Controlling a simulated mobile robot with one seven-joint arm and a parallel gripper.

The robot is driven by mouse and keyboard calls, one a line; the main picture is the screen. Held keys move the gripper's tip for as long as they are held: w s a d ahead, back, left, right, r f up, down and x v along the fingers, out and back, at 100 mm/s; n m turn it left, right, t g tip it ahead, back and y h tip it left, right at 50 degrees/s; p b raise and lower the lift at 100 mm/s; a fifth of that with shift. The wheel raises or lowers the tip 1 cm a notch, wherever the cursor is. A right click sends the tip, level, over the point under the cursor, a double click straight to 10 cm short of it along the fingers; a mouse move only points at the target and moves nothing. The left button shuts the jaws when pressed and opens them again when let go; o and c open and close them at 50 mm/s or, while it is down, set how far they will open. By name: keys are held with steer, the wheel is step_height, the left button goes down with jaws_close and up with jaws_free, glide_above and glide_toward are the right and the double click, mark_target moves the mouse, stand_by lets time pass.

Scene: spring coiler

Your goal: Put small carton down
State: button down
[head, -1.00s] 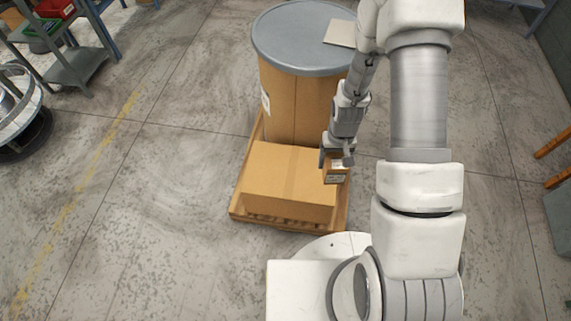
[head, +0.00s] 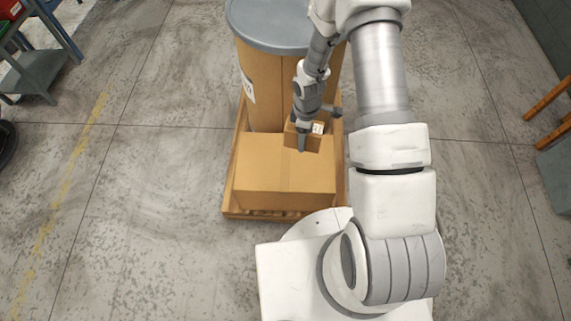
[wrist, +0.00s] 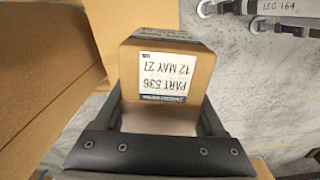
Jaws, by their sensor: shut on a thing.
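The small carton (head: 312,138) is brown with a white label. In the wrist view the carton (wrist: 165,92) sits between the two fingers, and its label reads "PART 536 12 MAY 27". My gripper (head: 308,137) is shut on it. In the head view the carton shows at the back edge of a large brown box (head: 285,178), in front of the drum. I cannot tell whether it touches the box or hangs above it.
The large box stands on a wooden pallet (head: 240,215) with a tall brown drum (head: 262,95) with a grey lid (head: 275,28) behind it. A grey shelf (head: 38,72) stands at the far left, wooden legs (head: 547,98) at the right.

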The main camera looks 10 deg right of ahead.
steer(key=w+f+n+b, duration=0.4)
steer(key=f+n+b, duration=0.1)
steer(key=f+n, duration=0.35)
steer(key=n+b, duration=0.8)
steer(key=n, duration=0.4)
glide_above(273, 161)
steer(key=shift+m, duration=0.25)
step_height(273, 161, down, 13)
steer(key=shift+w+f, duration=0.1)
steer(key=shift+w, duration=0.05)
steer(key=shift+f+b, duration=0.65)
steer(key=shift+f, duration=1.35)
steer(key=shift+f, duration=0.2)
jaws_free()
